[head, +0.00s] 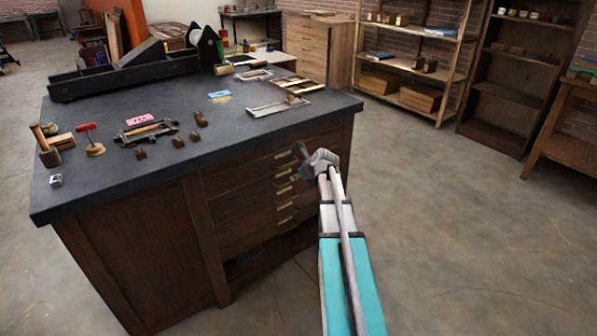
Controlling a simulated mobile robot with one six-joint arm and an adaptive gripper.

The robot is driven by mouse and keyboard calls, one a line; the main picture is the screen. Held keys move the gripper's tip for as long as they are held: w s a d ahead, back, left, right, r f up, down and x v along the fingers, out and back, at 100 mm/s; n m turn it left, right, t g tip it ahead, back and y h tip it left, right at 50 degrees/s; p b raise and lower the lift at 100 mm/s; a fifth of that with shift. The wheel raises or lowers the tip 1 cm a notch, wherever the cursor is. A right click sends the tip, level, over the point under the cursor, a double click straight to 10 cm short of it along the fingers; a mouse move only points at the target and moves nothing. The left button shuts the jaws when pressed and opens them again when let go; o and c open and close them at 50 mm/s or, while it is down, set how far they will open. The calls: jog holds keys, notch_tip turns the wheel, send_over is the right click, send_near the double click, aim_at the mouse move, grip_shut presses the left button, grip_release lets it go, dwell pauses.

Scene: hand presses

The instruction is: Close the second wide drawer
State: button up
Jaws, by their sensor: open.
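A dark wooden cabinet (140,245) under a dark worktop has a stack of wide drawers (240,190) with pale handles on its front. The second wide drawer from the top (240,187) looks about level with its neighbours; I cannot tell whether it stands out slightly. My gripper (299,163) is open and in front of the upper drawers, at the right part of the handle column. It holds nothing that I can see. It overlaps part of the drawer fronts in the view, so I cannot tell whether it touches them.
The worktop (235,130) carries small tools, wooden blocks, frames and a long black press (135,72). A dark gap (265,255) lies under the drawers. The concrete floor (440,230) to the right is clear. Shelves (418,70) stand at the back wall.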

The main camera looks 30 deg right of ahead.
jog(key=shift+r+m, duration=0.25)
jog(key=shift+m, duration=0.15)
dwell(0.5)
jog(key=s+a+f+n+g, duration=0.1)
jog(key=s+a+n+g, duration=0.15)
jog(key=a+n, duration=0.4)
jog(key=s+a+f+n+g+y, duration=0.1)
jog(key=s+a+f+n, duration=0.15)
jog(key=a+n, duration=0.35)
jog(key=s+a+n+g, duration=0.1)
jog(key=s+a+n, duration=0.25)
jog(key=a, duration=0.45)
jog(key=s+a+f+n+g+h+p, duration=0.15)
jog(key=s+a+n+g, duration=0.35)
jog(key=s+a+n, duration=1.15)
jog(key=w+d+r+n+p, duration=0.1)
jog(key=r+p, duration=0.8)
jog(key=w+d+r+n+p, duration=0.1)
jog(key=d+r+p, duration=0.1)
jog(key=r+p, duration=0.7)
jog(key=shift+w+d+r+p, duration=0.3)
jog(key=shift+r, duration=0.3)
jog(key=shift+n, duration=0.25)
